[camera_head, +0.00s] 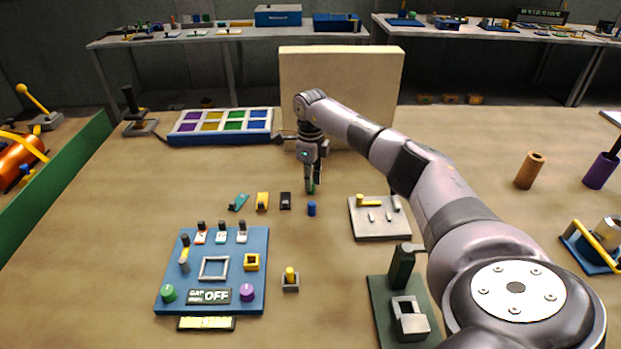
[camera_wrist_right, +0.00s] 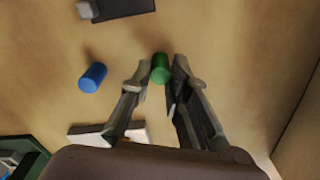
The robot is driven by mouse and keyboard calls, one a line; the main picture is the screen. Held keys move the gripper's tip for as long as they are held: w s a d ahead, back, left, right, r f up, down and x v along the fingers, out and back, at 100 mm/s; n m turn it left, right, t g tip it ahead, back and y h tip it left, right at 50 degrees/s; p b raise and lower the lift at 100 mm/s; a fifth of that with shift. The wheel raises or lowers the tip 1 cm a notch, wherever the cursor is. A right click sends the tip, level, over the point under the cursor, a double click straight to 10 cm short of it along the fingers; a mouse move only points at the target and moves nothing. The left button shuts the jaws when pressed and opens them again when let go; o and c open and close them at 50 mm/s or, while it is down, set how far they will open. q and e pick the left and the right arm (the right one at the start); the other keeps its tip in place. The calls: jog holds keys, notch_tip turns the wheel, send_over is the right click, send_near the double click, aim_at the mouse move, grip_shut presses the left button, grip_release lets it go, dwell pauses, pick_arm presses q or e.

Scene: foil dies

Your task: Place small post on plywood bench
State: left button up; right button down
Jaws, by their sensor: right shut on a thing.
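The small post is a short green cylinder (camera_wrist_right: 160,68), held upright or nearly so between the fingertips of my right gripper (camera_head: 310,186). In the right wrist view the gripper (camera_wrist_right: 161,72) is shut on it. In the head view the fingers mostly hide the post. The gripper points straight down over the plywood bench (camera_head: 340,290), in its middle part. I cannot tell whether the post's lower end touches the bench. A blue cylinder (camera_head: 311,209) stands on the bench just in front of the gripper; it also shows in the right wrist view (camera_wrist_right: 92,77). My left gripper is not in view.
Small black (camera_head: 285,200), yellow (camera_head: 262,200) and teal (camera_head: 238,202) parts lie left of the gripper. A grey plate with pegs (camera_head: 380,230) lies to its right. A beige upright panel (camera_head: 340,75) stands behind. A blue control panel (camera_head: 258,290) lies front left.

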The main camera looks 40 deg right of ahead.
jog(key=shift+f, duration=0.15)
jog(key=c, duration=1.5)
grip_release()
jog(key=shift+r, duration=0.6)
notch_tip(320, 180, up, 11)
jog(key=shift+r+b, duration=0.1)
jog(key=shift+b, duration=0.75)
